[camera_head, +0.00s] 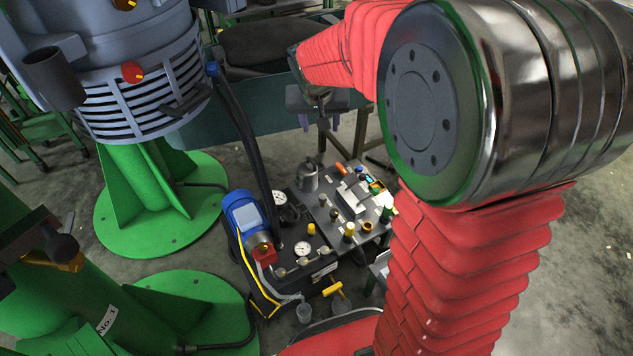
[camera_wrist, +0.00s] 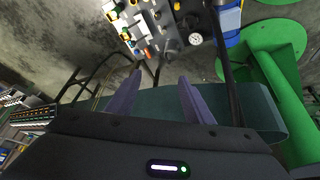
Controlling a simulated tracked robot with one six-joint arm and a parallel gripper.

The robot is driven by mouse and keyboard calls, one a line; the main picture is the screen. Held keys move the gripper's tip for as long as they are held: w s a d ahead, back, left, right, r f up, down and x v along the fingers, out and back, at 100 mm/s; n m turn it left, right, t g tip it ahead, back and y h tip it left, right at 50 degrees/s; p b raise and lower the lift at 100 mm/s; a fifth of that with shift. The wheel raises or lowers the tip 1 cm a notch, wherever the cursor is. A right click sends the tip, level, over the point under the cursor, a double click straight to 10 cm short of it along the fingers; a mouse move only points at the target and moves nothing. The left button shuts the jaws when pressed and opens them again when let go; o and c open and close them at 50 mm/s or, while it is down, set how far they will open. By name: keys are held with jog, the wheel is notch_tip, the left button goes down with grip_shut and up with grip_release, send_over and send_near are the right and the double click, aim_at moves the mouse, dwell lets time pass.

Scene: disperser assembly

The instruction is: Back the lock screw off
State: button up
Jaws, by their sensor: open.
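I cannot tell for certain which part is the lock screw. A dark knob (camera_head: 62,247) with a brass-coloured piece below it sticks out from the green column at the lower left. A red knob (camera_head: 132,72) sits on the grey ribbed machine housing (camera_head: 110,45) at the upper left. My gripper (camera_head: 318,122) hangs right of that housing, well apart from both knobs. In the wrist view its two purple fingers (camera_wrist: 159,84) are spread apart with nothing between them. Neither knob can be made out in the wrist view.
A bench unit (camera_head: 325,240) with gauges, valves and a blue motor (camera_head: 243,213) stands below my gripper. A black hose (camera_head: 240,140) rises between the housing and my gripper. Green round bases (camera_head: 115,225) stand at the left. Grey floor at the right is mostly clear.

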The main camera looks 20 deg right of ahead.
jog(key=w+d+f, duration=0.2)
jog(key=w+f, duration=0.5)
jog(key=f, duration=0.1)
jog(key=m, duration=0.2)
send_over(322, 197)
jog(key=s+a, duration=0.4)
jog(key=s, duration=0.1)
notch_tip(322, 197, down, 25)
notch_tip(322, 197, down, 13)
jog(key=d+m+g, duration=0.1)
jog(key=shift+r, duration=0.15)
jog(key=shift+w, duration=0.1)
jog(key=shift+x, duration=6.85)
jog(key=shift+d, duration=0.15)
jog(key=shift+c, duration=0.5)
jog(key=c, duration=0.9)
